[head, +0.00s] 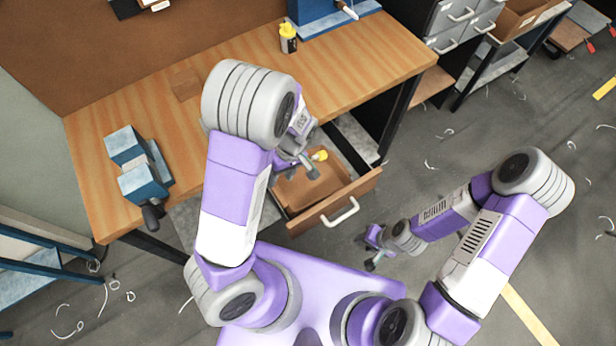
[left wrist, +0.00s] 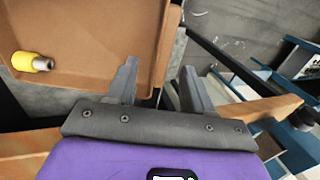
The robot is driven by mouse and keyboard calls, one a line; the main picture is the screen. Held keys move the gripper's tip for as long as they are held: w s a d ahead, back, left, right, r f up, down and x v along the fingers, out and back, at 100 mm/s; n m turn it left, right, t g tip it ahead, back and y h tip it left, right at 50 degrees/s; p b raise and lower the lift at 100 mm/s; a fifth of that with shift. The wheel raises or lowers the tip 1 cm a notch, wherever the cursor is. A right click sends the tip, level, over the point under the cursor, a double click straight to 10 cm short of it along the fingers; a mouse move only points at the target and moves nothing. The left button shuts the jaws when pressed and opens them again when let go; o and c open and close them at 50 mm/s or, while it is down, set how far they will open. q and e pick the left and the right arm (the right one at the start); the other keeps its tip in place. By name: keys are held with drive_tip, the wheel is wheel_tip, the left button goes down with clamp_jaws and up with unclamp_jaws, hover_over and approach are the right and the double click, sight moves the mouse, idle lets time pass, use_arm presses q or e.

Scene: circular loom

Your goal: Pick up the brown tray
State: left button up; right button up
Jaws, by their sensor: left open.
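The brown tray (head: 310,189) lies in the open drawer under the workbench, partly hidden by my left arm in the head view. In the left wrist view the tray (left wrist: 90,45) fills the upper left, with its right wall near my fingers. A small yellow and grey item (left wrist: 32,62) lies inside it. My left gripper (left wrist: 160,82) is open. One finger overlaps the tray's inside and the other is beyond its right wall; contact cannot be told. My right gripper (head: 371,258) hangs right of the drawer, above the floor, away from the tray; its jaws are too small to judge.
The drawer front (head: 335,203) has a white handle (head: 341,212). The wooden workbench (head: 345,60) overhangs the drawer. It bears a blue vise (head: 138,165) and a yellow bottle (head: 288,38). Grey cabinets (head: 458,22) stand at the back right. The floor to the right is mostly free.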

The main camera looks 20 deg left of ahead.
sight(276, 189)
use_arm(q)
drive_tip(key=x, duration=0.3)
drive_tip(key=b+x, duration=0.1)
drive_tip(key=shift+s+a+f, duration=0.1)
drive_tip(key=shift+s+f, duration=0.2)
drive_tip(key=shift+s, duration=0.05)
clamp_jaws()
